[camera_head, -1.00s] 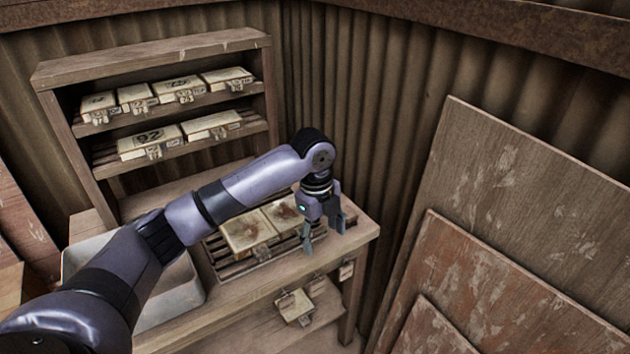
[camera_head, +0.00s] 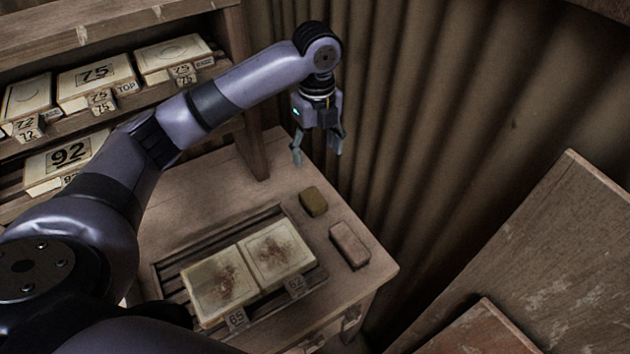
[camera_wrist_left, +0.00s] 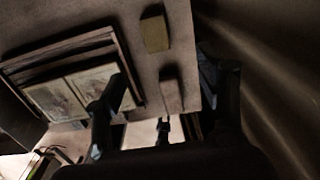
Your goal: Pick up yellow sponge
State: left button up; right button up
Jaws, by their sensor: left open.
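The yellow sponge (camera_head: 313,202) is a small olive-yellow block lying on the wooden table near its back right edge. It also shows in the left wrist view (camera_wrist_left: 154,33) at the top centre. My left gripper (camera_head: 317,160) hangs open and empty above and behind the sponge, apart from it, fingers pointing down. In the left wrist view its dark fingers (camera_wrist_left: 165,110) are spread with nothing between them. My right gripper is not in view.
A pinkish-brown block (camera_head: 349,245) lies beside the sponge, nearer the table's right corner. Two stained tiles (camera_head: 275,254) sit on a slatted rack to the left. A shelf (camera_head: 255,135) with numbered boxes stands at left. A corrugated wall (camera_head: 420,120) rises close behind the table.

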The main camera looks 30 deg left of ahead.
pick_arm(q)
send_over(314, 200)
notch_tip(314, 200, down, 4)
notch_tip(314, 200, down, 4)
jog(key=shift+p, duration=0.55)
jog(key=f, duration=0.3)
jog(key=shift+w+f, duration=0.2)
jog(key=shift+f, duration=0.3)
jog(key=shift+f+p, duration=0.25)
jog(key=shift+p, duration=0.1)
jog(key=f, duration=0.2)
jog(key=f+p, duration=0.1)
jog(key=shift+s+f, duration=0.2)
jog(key=shift+f, duration=0.6)
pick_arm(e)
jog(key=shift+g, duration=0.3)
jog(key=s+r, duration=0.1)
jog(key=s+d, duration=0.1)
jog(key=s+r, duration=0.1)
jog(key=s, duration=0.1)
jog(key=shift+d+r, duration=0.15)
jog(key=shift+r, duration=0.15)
